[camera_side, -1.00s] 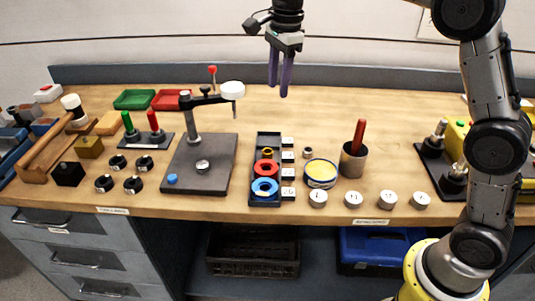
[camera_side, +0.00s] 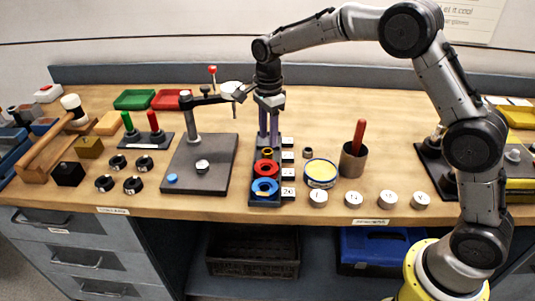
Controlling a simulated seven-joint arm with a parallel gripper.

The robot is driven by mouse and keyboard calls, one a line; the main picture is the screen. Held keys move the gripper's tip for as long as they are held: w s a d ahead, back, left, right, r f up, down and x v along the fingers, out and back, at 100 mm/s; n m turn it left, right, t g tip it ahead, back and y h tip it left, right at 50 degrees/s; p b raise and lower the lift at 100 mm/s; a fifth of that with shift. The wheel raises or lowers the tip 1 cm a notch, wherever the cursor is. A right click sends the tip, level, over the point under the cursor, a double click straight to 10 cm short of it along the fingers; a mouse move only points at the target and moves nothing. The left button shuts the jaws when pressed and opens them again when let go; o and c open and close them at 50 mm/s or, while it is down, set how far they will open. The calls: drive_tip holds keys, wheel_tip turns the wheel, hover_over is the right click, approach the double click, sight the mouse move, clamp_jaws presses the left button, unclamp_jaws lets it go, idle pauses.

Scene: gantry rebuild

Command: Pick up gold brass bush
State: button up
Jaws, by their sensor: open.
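The gold brass bush (camera_side: 267,154) sits in the far compartment of a narrow dark tray (camera_side: 252,170), behind a red ring (camera_side: 266,167) and a blue ring (camera_side: 264,188). My gripper (camera_side: 268,145) points straight down over the far end of this tray. Its two purple fingers are apart, with the tips close to the bush. The fingers partly hide the bush, and I cannot tell whether they touch it.
A press stand (camera_side: 202,145) with a tall post is close on the left. White numbered blocks (camera_side: 288,191) line the tray's right side.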

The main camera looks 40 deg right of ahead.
sight(268, 148)
drive_tip(key=f, duration=0.4)
drive_tip(key=shift+s+a+f, duration=0.1)
drive_tip(key=shift+a+f, duration=0.1)
drive_tip(key=shift+f, duration=0.2)
clamp_jaws()
